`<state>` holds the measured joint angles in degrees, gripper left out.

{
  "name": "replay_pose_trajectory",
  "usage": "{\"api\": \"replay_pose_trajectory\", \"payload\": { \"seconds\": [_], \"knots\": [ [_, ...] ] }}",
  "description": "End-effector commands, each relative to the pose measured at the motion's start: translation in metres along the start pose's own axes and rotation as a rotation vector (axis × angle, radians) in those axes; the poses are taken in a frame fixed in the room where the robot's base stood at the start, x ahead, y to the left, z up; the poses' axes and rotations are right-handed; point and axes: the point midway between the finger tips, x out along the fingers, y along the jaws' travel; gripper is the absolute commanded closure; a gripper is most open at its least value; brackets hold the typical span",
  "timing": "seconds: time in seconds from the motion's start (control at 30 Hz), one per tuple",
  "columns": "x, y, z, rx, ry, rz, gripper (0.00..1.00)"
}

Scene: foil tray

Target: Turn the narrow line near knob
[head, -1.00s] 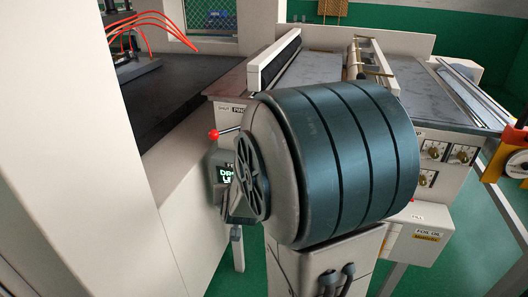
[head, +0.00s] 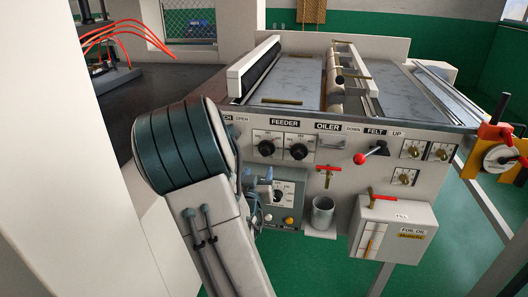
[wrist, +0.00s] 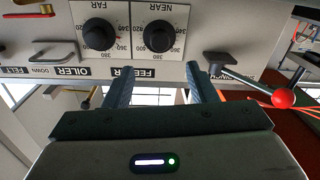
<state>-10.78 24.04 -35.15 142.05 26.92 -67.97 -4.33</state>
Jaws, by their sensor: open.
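Two round black knobs sit on white dial plates under FEEDER. The left one in the head view (head: 266,148) is marked NEAR in the upside-down wrist view (wrist: 160,34); the other (head: 298,152) is marked FAR (wrist: 100,34). Small brass knobs (head: 412,152) sit on plates at the right; their labels are too small to read. I cannot tell which knob is the narrow line one. My gripper (wrist: 161,87) is open and empty, its two fingers spread beneath the FEEDER label. In the head view it is partly hidden, just below the NEAR knob.
A red-ball lever (head: 360,158) stands out at the felt control; another (wrist: 283,98) is close right of my gripper in the wrist view. A red T-handle (head: 328,170), metal cup (head: 322,214) and foil-oil box (head: 392,232) project from the front.

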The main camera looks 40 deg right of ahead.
Motion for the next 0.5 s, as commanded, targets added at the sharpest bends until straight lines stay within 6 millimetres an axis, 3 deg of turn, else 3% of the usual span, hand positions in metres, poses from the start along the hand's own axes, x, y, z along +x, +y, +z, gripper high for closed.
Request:
{"api": "replay_pose_trajectory", "payload": {
  "seconds": [0.2,0.5],
  "knots": [
    [0.051,0.002,0.000,-0.001,0.002,0.004,0.48],
    [0.096,0.001,-0.001,0.001,0.002,0.002,0.48]
  ]
}}
